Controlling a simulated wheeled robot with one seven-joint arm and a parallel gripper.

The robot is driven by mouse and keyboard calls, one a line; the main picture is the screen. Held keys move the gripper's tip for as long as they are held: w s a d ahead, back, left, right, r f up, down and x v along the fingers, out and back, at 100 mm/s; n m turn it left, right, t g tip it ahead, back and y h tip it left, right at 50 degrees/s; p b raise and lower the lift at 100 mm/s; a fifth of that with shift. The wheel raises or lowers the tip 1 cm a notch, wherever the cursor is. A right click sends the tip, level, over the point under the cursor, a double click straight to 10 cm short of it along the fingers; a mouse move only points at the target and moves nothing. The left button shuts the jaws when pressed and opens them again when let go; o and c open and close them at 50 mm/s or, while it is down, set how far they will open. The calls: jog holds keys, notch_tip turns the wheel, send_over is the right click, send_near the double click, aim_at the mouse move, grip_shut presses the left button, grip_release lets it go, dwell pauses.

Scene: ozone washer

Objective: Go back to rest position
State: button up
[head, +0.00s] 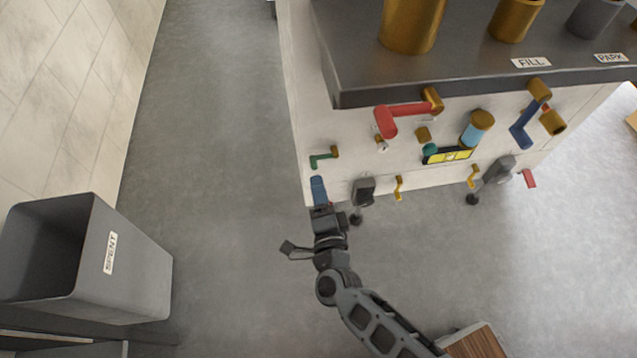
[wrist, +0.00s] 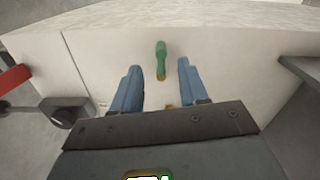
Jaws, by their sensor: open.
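My gripper (head: 318,190) reaches up to the front-left corner of the white washer cabinet (head: 318,130) in the head view. In the wrist view its two blue fingers (wrist: 156,88) are spread apart with nothing between them. A green handle (wrist: 161,58) on the white panel shows beyond the fingertips, apart from them. The same green handle (head: 322,158) is just above the gripper in the head view. The arm is stretched out from the bottom of the head view.
Red (head: 400,114) and blue (head: 525,125) handles, a yellow display (head: 448,155) and small hooks line the cabinet front, under a dark top (head: 460,75). A grey "SPENT" bin (head: 125,265) stands at left. Floor (head: 210,150) between bin and cabinet is clear.

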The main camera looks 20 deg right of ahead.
dwell(0.4)
jog(key=s+d+r+n+y, duration=0.1)
jog(key=s+r+n, duration=0.3)
jog(key=s, duration=0.5)
jog(key=s+d+r+n+y, duration=0.1)
jog(key=s+d+r+n, duration=0.15)
jog(key=s, duration=0.55)
jog(key=s+d+r+n+y, duration=0.1)
jog(key=s+r+n, duration=0.4)
jog(key=s, duration=0.4)
jog(key=s+d+r+n+g, duration=0.3)
jog(key=s+r+n, duration=0.5)
jog(key=r, duration=0.4)
notch_tip(320, 180, up, 22)
jog(key=s+m+p, duration=0.1)
jog(key=p, duration=2.1)
jog(key=shift+a+r+y, duration=0.2)
jog(key=shift+r+y, duration=0.05)
jog(key=shift+y, duration=0.15)
